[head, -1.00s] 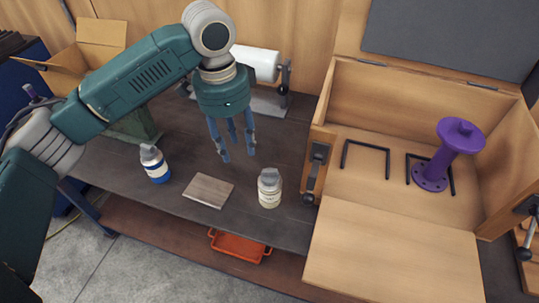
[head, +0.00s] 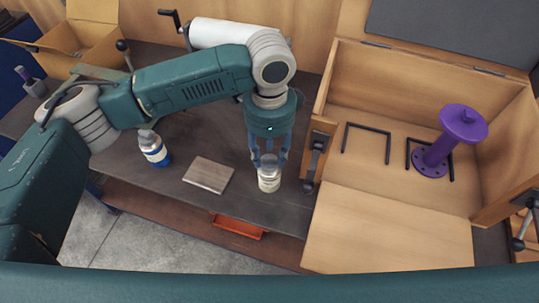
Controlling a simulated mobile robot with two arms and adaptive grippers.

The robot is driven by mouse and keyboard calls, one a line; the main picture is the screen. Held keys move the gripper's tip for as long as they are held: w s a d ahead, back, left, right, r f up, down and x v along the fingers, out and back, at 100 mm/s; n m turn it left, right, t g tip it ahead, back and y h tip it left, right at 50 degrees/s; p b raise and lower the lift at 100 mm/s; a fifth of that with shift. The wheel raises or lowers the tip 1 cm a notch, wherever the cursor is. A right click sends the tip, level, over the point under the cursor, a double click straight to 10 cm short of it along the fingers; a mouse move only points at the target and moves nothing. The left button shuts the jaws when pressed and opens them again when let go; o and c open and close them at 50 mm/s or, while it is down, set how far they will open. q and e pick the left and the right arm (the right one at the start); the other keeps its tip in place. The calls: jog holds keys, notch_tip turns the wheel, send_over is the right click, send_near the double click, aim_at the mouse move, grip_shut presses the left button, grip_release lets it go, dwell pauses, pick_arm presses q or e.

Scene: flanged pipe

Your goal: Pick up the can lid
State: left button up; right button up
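A pale can with a cream label (head: 269,183) stands upright on the dark bench, left of the wooden box. Its grey lid (head: 269,162) is on top and partly hidden by my gripper. My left gripper (head: 269,164) points down over the can, with its blue fingers spread on either side of the lid. The fingers look open, and I cannot tell whether they touch the lid. My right gripper is not in view.
A blue-and-white bottle (head: 154,150) and a flat wooden block (head: 209,174) stand left of the can. The open wooden box (head: 345,90) holds a purple flanged pipe (head: 447,140) and black brackets (head: 367,128). A paper roll (head: 218,32) is behind my arm.

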pick_arm(q)
jog(key=shift+s+f, duration=0.1)
jog(key=shift+f, duration=0.55)
jog(key=c, duration=0.8)
jog(key=shift+c, duration=0.7)
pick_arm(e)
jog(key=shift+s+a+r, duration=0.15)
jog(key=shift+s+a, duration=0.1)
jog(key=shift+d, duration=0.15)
